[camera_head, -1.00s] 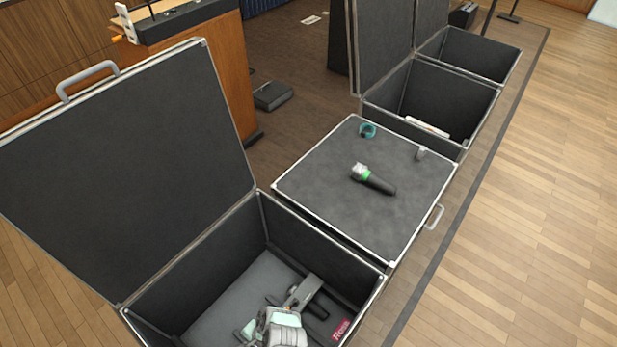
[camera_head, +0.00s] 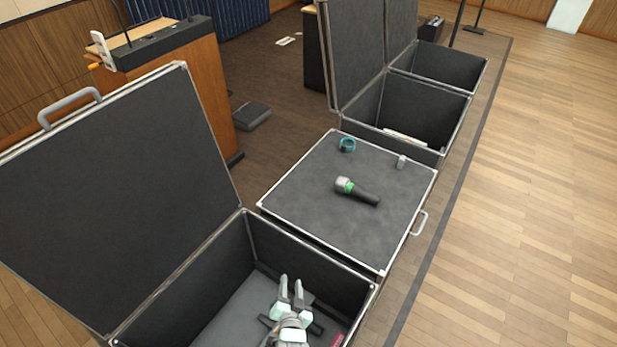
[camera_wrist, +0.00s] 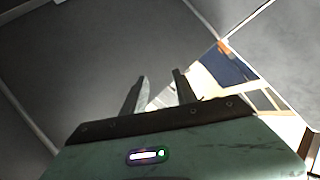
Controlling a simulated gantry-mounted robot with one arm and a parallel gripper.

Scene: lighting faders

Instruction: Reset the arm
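My gripper (camera_head: 291,287) is over the open black flight case (camera_head: 190,325) at the bottom of the head view. Its two fingers point up and stand apart, with nothing between them. In the wrist view the fingertips (camera_wrist: 160,85) are also apart and empty, with dark panels and a bright strip of the room beyond them. A dark object (camera_head: 318,328) lies in the case, partly hidden behind my gripper. A red item (camera_head: 337,340) shows only in part at the bottom edge.
A closed case (camera_head: 300,205) beside it holds a microphone (camera_head: 357,191), a teal ring-shaped item (camera_head: 347,145) and a small grey item (camera_head: 402,161). Open cases (camera_head: 425,105) stand behind. The raised lid (camera_head: 110,190) is at left. Wood floor at right is clear.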

